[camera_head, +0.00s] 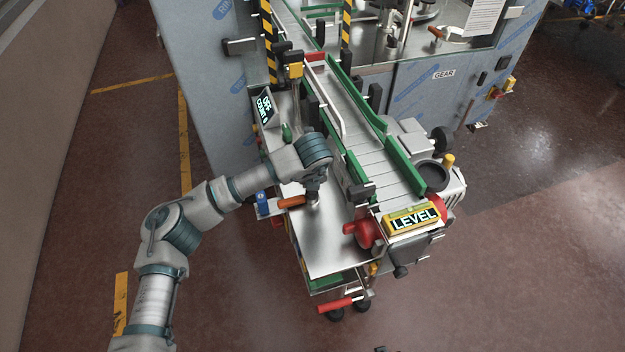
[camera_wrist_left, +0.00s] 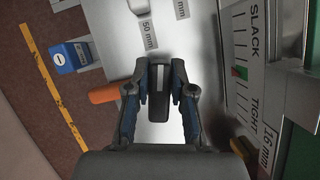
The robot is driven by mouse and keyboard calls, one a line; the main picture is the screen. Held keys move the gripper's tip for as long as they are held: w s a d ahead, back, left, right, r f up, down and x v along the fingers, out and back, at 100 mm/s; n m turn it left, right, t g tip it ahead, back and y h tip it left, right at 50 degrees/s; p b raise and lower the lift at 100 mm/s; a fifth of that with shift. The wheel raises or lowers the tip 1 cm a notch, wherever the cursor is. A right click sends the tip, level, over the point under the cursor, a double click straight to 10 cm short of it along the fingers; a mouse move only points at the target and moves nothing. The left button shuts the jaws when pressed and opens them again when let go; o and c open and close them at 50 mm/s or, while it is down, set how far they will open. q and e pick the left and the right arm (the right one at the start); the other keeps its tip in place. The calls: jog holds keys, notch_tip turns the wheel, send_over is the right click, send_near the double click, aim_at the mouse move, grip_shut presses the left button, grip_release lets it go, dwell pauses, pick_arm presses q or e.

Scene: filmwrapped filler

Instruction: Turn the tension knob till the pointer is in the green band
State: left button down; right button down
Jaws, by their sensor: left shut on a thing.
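My left gripper (camera_head: 314,186) points down at the bare metal plate beside the conveyor. In the left wrist view its two fingers (camera_wrist_left: 160,92) are closed on the sides of a dark knob (camera_wrist_left: 160,72) with a white line on top. In the head view my wrist and fingers mostly hide the knob. The tension scale (camera_wrist_left: 243,45) stands to the right in the wrist view, marked SLACK at the top and TIGHT at the bottom. A green band (camera_wrist_left: 241,73) shows between these words, with a small red mark at its upper left. The exact pointer position is too small to tell. My right gripper is not in view.
An orange handle (camera_head: 290,202) sticks out left of the gripper. A blue box (camera_head: 262,203) sits at the plate's left edge. A red knob (camera_head: 364,233) and the LEVEL sign (camera_head: 413,218) are at the right. The conveyor (camera_head: 365,130) with green rails runs close by. The plate's front (camera_head: 330,255) is clear.

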aim_at(314, 194)
pick_arm(q)
jog(key=shift+n, duration=0.5)
jog(key=c, duration=1)
grip_release()
jog(key=v, duration=1.2)
jog(key=shift+d, duration=0.25)
jog(key=shift+f, duration=0.1)
